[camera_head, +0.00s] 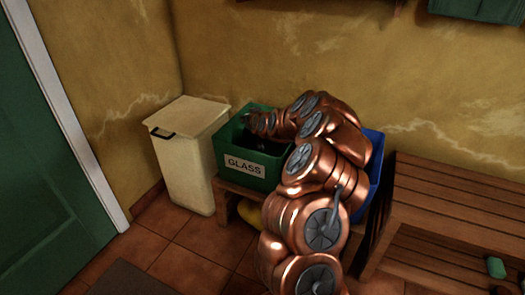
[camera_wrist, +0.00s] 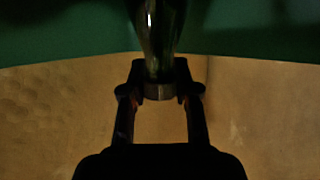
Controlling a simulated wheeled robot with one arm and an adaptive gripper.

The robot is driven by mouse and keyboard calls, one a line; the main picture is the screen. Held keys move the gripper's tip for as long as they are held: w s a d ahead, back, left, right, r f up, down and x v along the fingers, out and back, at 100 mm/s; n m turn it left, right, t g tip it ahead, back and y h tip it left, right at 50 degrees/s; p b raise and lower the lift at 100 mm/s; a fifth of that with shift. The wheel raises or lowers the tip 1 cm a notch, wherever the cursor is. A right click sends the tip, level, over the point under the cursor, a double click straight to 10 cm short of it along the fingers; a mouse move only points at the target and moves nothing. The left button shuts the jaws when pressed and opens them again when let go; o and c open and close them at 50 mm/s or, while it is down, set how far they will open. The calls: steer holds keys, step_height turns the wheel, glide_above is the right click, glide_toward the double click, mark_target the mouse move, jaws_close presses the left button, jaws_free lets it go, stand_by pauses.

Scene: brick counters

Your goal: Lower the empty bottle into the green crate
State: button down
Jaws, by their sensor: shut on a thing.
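The green crate (camera_head: 226,152) with a "GLASS" label stands on a low wooden bench against the yellow wall. My copper arm reaches over it from the right, its end above the crate's opening. In the wrist view, my gripper (camera_wrist: 160,82) is shut on the neck end of a dark, glassy bottle (camera_wrist: 161,28). The bottle's body runs up out of the top of that picture, in front of a dark green surface. In the head view I cannot clearly make out the bottle or the fingers in the crate's dark interior.
A cream lidded bin (camera_head: 183,160) stands left of the crate. A blue container (camera_head: 373,170) is to the right, partly behind my arm. A slatted wooden bench (camera_head: 450,205) is at the right, with a small green object (camera_head: 496,267). A yellow thing (camera_head: 249,214) lies under the crate.

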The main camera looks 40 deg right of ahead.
steer(key=shift+f+b, duration=0.55)
steer(key=shift+f, duration=0.35)
stand_by(0.6)
steer(key=c, duration=0.8)
jaws_free()
steer(key=shift+o, duration=0.2)
step_height(320, 180, up, 10)
